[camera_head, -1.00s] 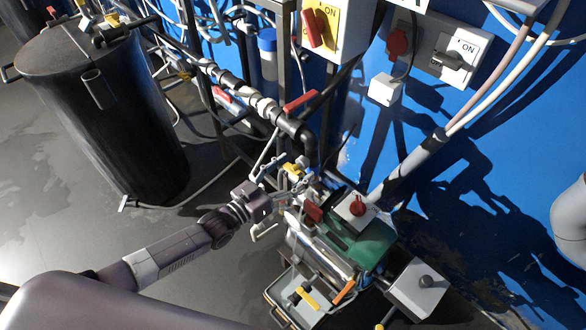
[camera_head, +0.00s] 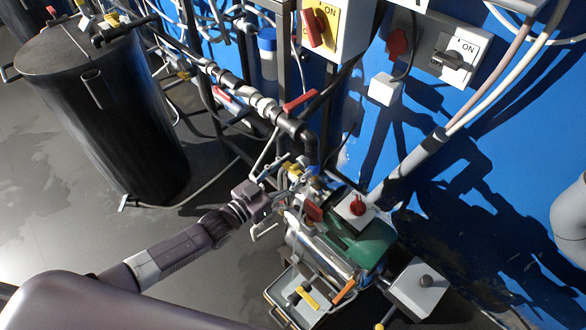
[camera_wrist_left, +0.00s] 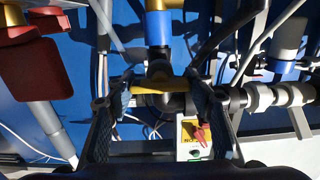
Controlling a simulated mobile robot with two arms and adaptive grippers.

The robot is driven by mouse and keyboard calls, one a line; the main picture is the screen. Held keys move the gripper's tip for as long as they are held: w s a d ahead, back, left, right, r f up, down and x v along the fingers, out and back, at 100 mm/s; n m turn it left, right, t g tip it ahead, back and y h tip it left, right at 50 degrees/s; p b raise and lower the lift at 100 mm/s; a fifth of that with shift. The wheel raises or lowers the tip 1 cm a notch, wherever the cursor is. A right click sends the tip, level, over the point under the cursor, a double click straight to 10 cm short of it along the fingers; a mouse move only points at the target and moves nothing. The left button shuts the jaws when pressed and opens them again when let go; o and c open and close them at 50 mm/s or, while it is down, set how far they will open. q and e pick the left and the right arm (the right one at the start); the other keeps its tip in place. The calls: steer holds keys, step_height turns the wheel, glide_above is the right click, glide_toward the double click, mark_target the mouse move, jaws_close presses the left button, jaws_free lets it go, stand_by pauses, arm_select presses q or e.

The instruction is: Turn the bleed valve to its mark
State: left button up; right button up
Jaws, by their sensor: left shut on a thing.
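The bleed valve appears to be the one with a yellow handle (camera_wrist_left: 160,87) on a vertical fitting with a blue sleeve (camera_wrist_left: 157,28) in the left wrist view. My left gripper (camera_wrist_left: 164,90) has one finger on each side of this handle and is shut on it. In the head view my left gripper (camera_head: 284,186) reaches in from the left to the small yellow and blue fittings beside the pump unit, where its fingers partly hide the valve. I cannot make out the valve's mark. My right gripper is not in view.
A red-handled valve (camera_head: 312,213) and a green-topped unit (camera_head: 350,240) stand close to the right of the gripper. A pipe with red levers (camera_head: 300,102) runs above it. A black tank (camera_head: 110,110) stands at left. Grey floor (camera_head: 60,220) is clear.

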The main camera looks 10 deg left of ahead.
arm_select(q)
steer(key=o, duration=1.2)
steer(key=shift+s, duration=0.1)
steer(key=v, duration=1.2)
